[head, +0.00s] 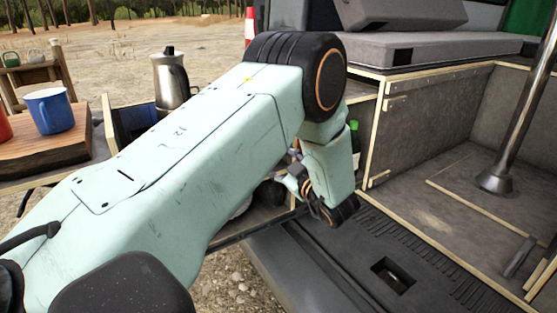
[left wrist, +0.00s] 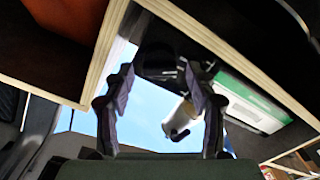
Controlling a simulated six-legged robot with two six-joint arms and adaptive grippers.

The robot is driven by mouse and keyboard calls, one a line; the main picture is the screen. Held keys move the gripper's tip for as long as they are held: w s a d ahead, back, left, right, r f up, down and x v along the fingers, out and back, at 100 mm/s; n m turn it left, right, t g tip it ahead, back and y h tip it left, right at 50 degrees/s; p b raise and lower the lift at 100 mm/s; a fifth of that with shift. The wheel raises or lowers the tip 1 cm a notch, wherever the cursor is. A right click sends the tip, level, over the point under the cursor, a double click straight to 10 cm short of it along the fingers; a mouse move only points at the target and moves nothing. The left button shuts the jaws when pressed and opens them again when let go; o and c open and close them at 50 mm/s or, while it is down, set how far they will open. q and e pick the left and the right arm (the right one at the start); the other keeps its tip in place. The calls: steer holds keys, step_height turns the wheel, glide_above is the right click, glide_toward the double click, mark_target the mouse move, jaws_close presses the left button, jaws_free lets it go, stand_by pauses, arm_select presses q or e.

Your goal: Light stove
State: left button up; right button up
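A silver kettle (head: 172,80) with a black lid stands upright behind my left arm. I cannot clearly make out a stove; my arm covers much of the slide-out unit below the kettle. My left gripper (head: 318,207) is low beside that unit's right end, near the van's sill. In the left wrist view its two fingers (left wrist: 160,80) stand apart, with a dark, unidentified shape and sky seen between them. A pale object with a black part (left wrist: 180,118) shows beyond the fingers; I cannot tell what it is. My right gripper is not in view.
A blue mug (head: 51,109) stands on a wooden board (head: 45,148) at the left. A green bottle (head: 355,137) is behind my wrist. Plywood edges (left wrist: 105,50) frame the gripper's opening, with a green-and-white box (left wrist: 255,108) at right. The van floor (head: 425,215) is mostly clear.

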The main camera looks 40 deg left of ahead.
arm_select(q)
steer(key=v, duration=1.2)
steer(key=shift+r, duration=0.1)
stand_by(0.4)
